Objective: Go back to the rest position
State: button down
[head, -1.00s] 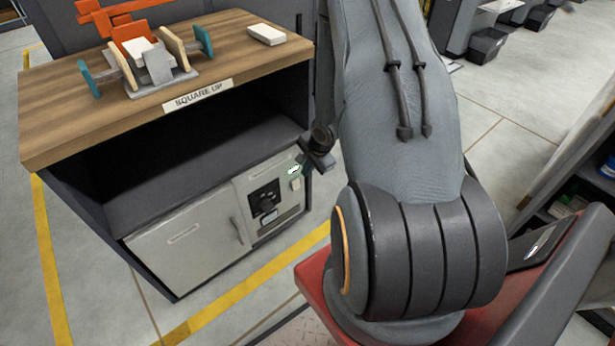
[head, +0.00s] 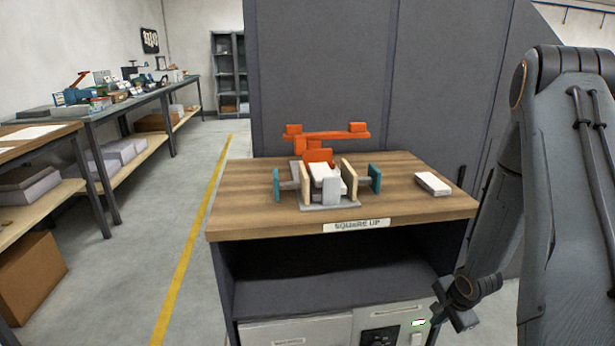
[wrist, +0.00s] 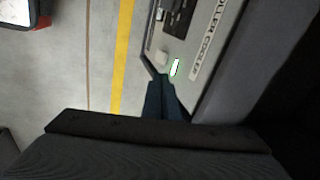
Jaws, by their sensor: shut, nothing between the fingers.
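My gripper (head: 437,319) is low at the right front of the workbench (head: 240,222). Its dark fingers are together and empty in the wrist view (wrist: 160,82). They are close beside a light grey control panel (wrist: 205,52) under the bench. A lit white-green indicator (wrist: 175,67) and a pale button (wrist: 161,57) sit just beyond the fingertips. The indicator also shows in the head view (head: 418,322). I cannot tell whether the fingers touch the panel. My arm comes down from the right of the head view.
On the bench stands a squaring fixture with teal end plates (head: 375,178) and an orange clamp (head: 328,135). A white block (head: 433,184) lies at the right. A dark grey partition (head: 320,70) stands behind. Open floor with a yellow line (head: 185,265) lies to the left.

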jog(key=s+a+r+n+g+h+p, duration=0.1)
jog(key=s+a+r+n+p, duration=0.2)
jog(key=r, duration=0.7)
jog(key=s+a+r+n+g+p, duration=0.15)
jog(key=a+r+n, duration=0.35)
jog(key=r, duration=0.5)
jog(key=s+a+r+n+g+y+p, duration=0.1)
jog(key=s+a+r+n+p, duration=0.4)
jog(key=s+a+r, duration=0.9)
notch_tip(320, 180, up, 2)
jog(key=s+n, duration=0.1)
jog(key=n, duration=0.1)
jog(key=shift+s+n, duration=0.35)
jog(key=shift+n, duration=0.05)
jog(key=shift+g, duration=0.25)
